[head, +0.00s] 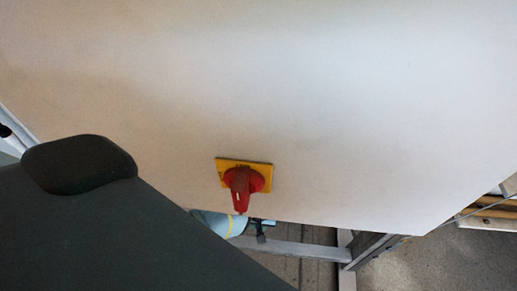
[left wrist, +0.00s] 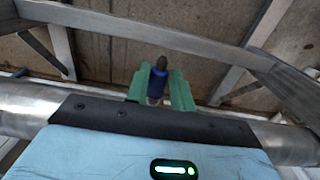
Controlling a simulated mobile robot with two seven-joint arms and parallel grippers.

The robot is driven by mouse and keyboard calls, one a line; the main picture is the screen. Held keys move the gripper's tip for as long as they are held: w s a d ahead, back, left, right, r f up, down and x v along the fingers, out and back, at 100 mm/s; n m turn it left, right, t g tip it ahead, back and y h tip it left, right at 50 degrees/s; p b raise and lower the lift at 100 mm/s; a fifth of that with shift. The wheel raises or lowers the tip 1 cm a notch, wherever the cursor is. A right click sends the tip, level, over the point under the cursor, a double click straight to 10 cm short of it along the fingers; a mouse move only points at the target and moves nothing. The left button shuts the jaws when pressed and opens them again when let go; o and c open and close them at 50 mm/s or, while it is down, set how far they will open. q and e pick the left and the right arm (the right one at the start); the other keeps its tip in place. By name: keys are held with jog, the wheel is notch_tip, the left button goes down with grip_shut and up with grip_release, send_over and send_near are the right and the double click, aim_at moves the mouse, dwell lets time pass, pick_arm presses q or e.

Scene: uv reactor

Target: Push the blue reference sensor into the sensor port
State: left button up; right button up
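The blue reference sensor (left wrist: 157,84), a blue body with a dark rounded tip, stands between the two green fingers of my left gripper (left wrist: 159,88) in the left wrist view. The fingers appear closed on its sides. The tip points away from the gripper's light-blue body. No sensor port can be made out in either view. My right gripper is in neither view.
In the head view a white panel (head: 330,110) carries a red rotary switch (head: 240,184) on a yellow plate. A light-blue part with a yellow stripe shows below.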

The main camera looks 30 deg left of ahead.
pick_arm(q)
jog(key=o, duration=0.4)
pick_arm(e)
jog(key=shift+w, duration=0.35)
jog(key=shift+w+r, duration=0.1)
pick_arm(q)
notch_tip(320, 180, up, 4)
jog(key=shift+w+r+p, duration=0.1)
jog(key=shift+r+p, duration=0.05)
jog(key=shift+p, duration=0.8)
jog(key=shift+s+d+r+p, duration=0.15)
jog(key=shift+s+d+p, duration=0.25)
jog(key=shift+s+d, duration=1.4)
jog(key=shift+s+d+r+p, duration=0.1)
jog(key=shift+s+d+p, duration=0.4)
jog(key=shift+s, duration=2.55)
jog(key=shift+s+d+r+p, duration=0.25)
jog(key=shift+s+d, duration=0.95)
jog(key=shift+s, duration=1.25)
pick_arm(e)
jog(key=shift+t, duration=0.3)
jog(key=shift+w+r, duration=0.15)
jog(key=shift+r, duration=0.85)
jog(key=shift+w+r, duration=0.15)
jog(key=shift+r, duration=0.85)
pick_arm(q)
jog(key=shift+f, duration=0.15)
